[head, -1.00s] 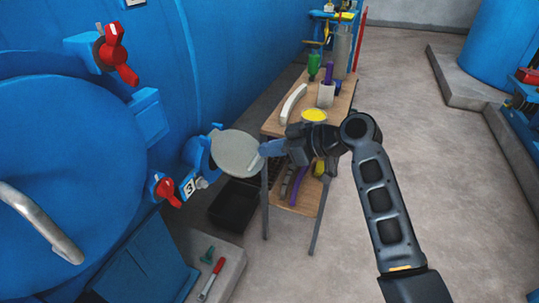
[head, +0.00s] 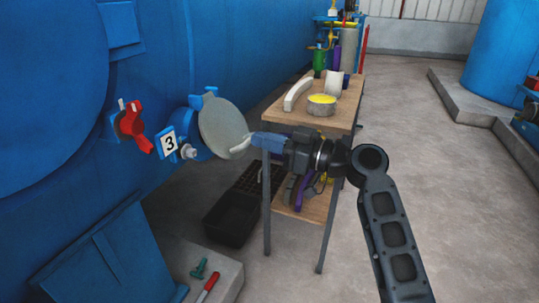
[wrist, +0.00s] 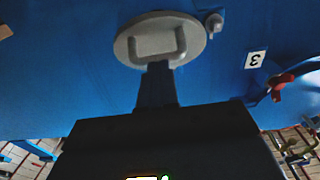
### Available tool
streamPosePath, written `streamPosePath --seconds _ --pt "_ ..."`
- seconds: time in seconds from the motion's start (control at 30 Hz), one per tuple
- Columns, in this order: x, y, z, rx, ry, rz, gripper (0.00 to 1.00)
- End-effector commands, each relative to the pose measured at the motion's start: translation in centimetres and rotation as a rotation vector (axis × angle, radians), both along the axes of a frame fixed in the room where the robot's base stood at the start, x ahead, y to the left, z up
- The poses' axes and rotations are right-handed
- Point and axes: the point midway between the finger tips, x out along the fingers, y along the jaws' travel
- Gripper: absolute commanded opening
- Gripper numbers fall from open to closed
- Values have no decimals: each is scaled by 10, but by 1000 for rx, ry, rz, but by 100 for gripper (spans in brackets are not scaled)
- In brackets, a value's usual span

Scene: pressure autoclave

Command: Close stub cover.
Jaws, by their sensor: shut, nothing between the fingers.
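The stub cover (head: 224,126) is a grey round disc with a bent handle (head: 241,146). It is hinged on the blue stub (head: 185,128) on the tank wall and stands partly open, tilted away from it. My gripper (head: 256,140) is shut and empty, with its blue fingertips beside the cover's outer face, close to the handle. In the wrist view the cover (wrist: 140,40) faces me, and the fingertips (wrist: 157,68) overlap its lower edge near the handle. I cannot tell whether they touch it.
A red valve handle (head: 132,124) and a plate marked 3 (head: 169,143) are left of the stub. A wooden table (head: 290,113) with a yellow-topped round item (head: 321,104) stands behind my gripper. A black crate (head: 230,221) is below. Floor at right is clear.

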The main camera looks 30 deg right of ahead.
Motion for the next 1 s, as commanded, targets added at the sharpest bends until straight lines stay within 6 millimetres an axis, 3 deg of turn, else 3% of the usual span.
streamPosePath --seconds 0.03,0.5,1.0 --pt "2 2 -13 16 -21 2 0" --pt "20 18 -42 25 -34 2 0" --pt "38 32 -61 25 -33 2 0"
